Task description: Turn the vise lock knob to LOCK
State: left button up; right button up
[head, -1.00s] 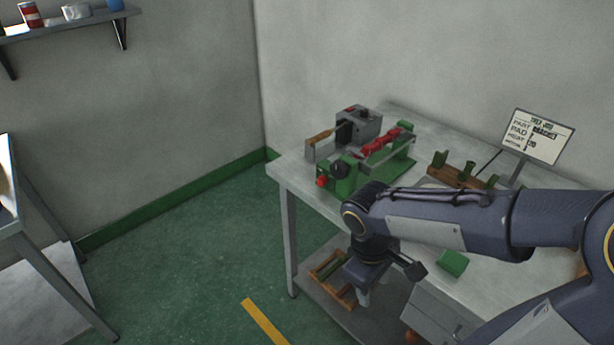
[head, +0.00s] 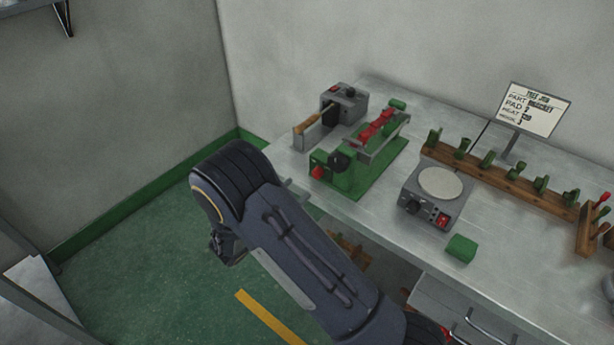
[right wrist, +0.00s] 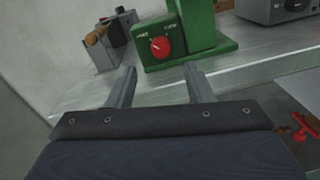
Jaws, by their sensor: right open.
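The green vise (head: 362,172) stands near the table's left end, with red pieces along its top. Its red lock knob (head: 317,172) is on the front face, and it also shows in the right wrist view (right wrist: 160,47). A pale mark on the knob points to the upper left. Small white labels sit above it on both sides, too small to read surely. My right gripper (right wrist: 160,82) is open and empty, its fingers pointing toward the knob but apart from it. In the head view my arm mostly hides this gripper. My left gripper is not in view.
The table edge lies in front of the vise.

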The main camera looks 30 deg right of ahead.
aim_at(315, 176)
jog(key=p+x, duration=0.1)
jog(key=x, duration=0.5)
jog(key=shift+d, duration=0.25)
jog(key=c, duration=1)
